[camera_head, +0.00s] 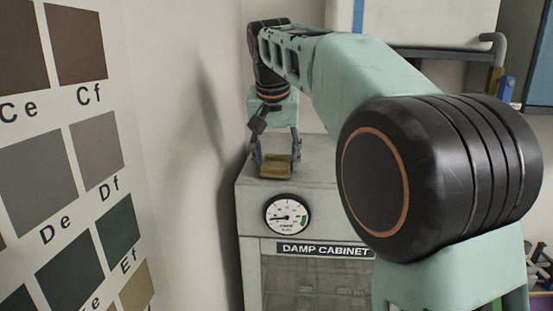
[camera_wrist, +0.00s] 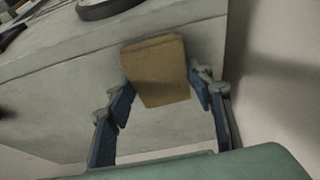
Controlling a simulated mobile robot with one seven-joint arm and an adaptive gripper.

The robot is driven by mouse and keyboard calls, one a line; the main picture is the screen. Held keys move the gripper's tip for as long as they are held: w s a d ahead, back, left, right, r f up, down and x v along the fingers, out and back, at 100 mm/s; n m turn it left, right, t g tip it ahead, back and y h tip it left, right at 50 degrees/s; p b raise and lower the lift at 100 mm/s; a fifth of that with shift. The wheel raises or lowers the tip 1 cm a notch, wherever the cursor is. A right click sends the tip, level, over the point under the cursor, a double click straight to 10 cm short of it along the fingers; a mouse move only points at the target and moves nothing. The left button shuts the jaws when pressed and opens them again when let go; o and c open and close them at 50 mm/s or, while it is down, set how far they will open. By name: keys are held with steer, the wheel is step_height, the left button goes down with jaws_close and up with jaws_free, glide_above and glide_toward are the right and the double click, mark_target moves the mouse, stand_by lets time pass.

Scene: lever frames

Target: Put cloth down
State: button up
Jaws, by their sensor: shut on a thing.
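The cloth (camera_head: 275,167) is a small folded tan pad at the top of the damp cabinet (camera_head: 330,150), near its front edge and above the dial. My gripper (camera_head: 276,158) points down and is shut on the cloth, with one finger on each side. In the wrist view the cloth (camera_wrist: 157,72) sits between the blue finger pads of my gripper (camera_wrist: 160,90), and the grey cabinet (camera_wrist: 60,50) lies behind it. I cannot tell whether the underside of the cloth touches the cabinet top.
A round gauge (camera_head: 288,215) and a "DAMP CABINET" label (camera_head: 326,250) are on the cabinet front. A wall with colour swatches (camera_head: 37,180) stands at the left, close to the cabinet. The cabinet top right of my gripper looks clear where visible.

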steer(key=shift+f, duration=0.2)
steer(key=shift+f, duration=0.15)
steer(key=o, duration=1)
steer(key=shift+w, duration=0.1)
steer(key=shift+r, duration=0.45)
steer(key=v, duration=1.1)
steer(key=shift+s+r, duration=0.2)
steer(key=shift+r, duration=0.15)
